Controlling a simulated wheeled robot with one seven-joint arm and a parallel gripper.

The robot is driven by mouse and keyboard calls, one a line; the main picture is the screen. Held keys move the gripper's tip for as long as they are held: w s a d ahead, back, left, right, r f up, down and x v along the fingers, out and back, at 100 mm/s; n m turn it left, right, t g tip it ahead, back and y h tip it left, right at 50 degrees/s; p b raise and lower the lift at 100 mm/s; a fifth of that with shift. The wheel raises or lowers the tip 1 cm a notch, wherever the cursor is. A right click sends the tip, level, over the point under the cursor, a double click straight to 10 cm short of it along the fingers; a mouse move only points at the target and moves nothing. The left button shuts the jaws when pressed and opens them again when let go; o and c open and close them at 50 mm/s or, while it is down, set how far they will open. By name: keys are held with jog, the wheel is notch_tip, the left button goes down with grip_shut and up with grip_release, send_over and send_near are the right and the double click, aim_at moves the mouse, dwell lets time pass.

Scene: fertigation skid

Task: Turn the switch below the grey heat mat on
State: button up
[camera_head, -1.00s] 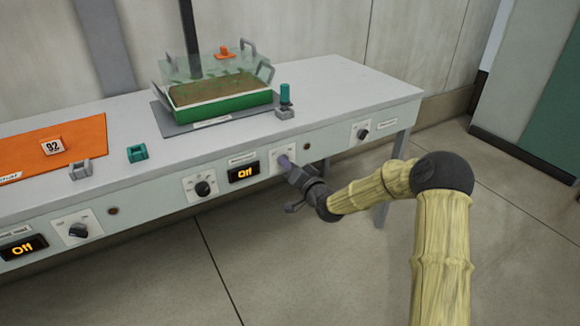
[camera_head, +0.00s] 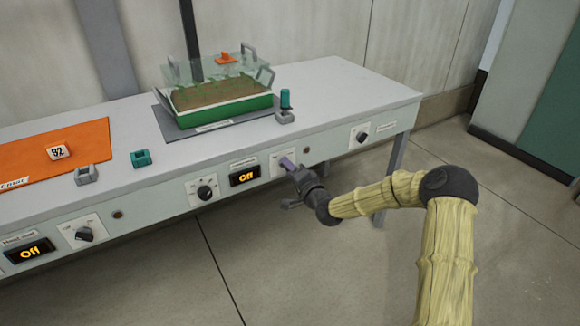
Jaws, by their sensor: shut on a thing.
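The grey heat mat (camera_head: 163,122) lies on the bench top under a green seed tray (camera_head: 225,113) of soil with a clear lid. Below it, on the bench's front panel, is a white switch plate (camera_head: 275,158). My gripper (camera_head: 289,164) is at this plate, shut on the switch knob, which is mostly hidden by the fingers. The display (camera_head: 245,176) just left of the plate reads "Off". A black dial (camera_head: 205,192) on its own plate is further left.
An orange mat (camera_head: 85,140) with a "92" block lies at the left, with another "Off" display (camera_head: 30,252) and a switch (camera_head: 84,234) below it. Another knob (camera_head: 362,137) is to the right. The floor in front is clear.

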jog(key=m+p, duration=0.1)
jog(key=m, duration=1.1)
jog(key=shift+f+m, duration=0.15)
jog(key=shift+m, duration=0.25)
jog(key=o, duration=1)
jog(key=shift+s+d, duration=0.1)
jog(key=p+v, duration=0.2)
jog(key=v, duration=1.5)
jog(key=shift+p, duration=0.4)
jog(key=shift+d, duration=0.1)
